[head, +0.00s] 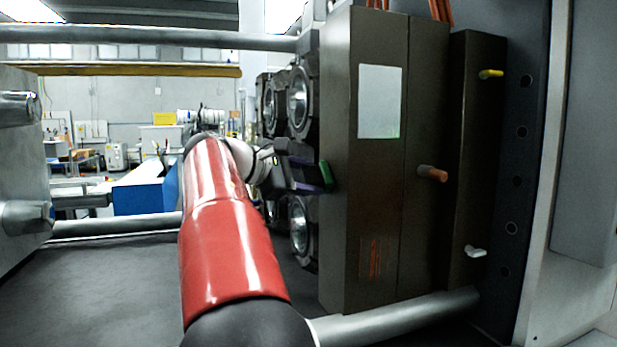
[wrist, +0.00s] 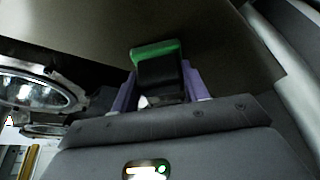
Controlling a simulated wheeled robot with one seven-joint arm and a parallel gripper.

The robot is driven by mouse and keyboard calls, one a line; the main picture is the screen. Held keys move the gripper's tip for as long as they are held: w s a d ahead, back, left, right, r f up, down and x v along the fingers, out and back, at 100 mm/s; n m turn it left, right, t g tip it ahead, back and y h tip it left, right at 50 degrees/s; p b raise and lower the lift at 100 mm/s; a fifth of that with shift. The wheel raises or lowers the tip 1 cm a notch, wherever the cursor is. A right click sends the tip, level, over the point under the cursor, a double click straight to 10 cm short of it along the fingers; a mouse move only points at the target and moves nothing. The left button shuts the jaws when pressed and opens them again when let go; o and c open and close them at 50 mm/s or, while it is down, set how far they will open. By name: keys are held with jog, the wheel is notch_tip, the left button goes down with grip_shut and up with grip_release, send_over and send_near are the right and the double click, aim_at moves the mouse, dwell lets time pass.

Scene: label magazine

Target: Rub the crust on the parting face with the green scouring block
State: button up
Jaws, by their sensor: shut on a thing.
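My gripper (head: 308,175) is shut on the scouring block, which has a green pad (head: 327,175) and a dark body. In the wrist view, the block's green pad (wrist: 156,50) and black body (wrist: 160,78) sit between my purple fingers (wrist: 162,90). The pad is right at the brownish-grey mould plate (head: 340,110), which also shows in the wrist view (wrist: 70,30). I cannot tell whether pad and plate touch. I cannot make out any crust on the parting face; the face is seen edge-on in the head view and is dark in the wrist view.
Round metal-rimmed cavities (head: 298,98) stand out left of the plate, above and below my gripper; one is close at left in the wrist view (wrist: 40,92). Thick steel bars (head: 150,38) run above, and another bar (head: 395,318) runs below. Open room lies left of the plate.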

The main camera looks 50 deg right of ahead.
jog(key=shift+w+a, duration=0.45)
jog(key=shift+a, duration=0.45)
jog(key=shift+w+a, duration=0.5)
jog(key=shift+a, duration=0.35)
jog(key=shift+w+a, duration=0.45)
jog(key=shift+a, duration=0.45)
jog(key=shift+w+a, duration=0.35)
jog(key=shift+a, duration=0.3)
jog(key=shift+w+a, duration=0.35)
jog(key=shift+a, duration=0.3)
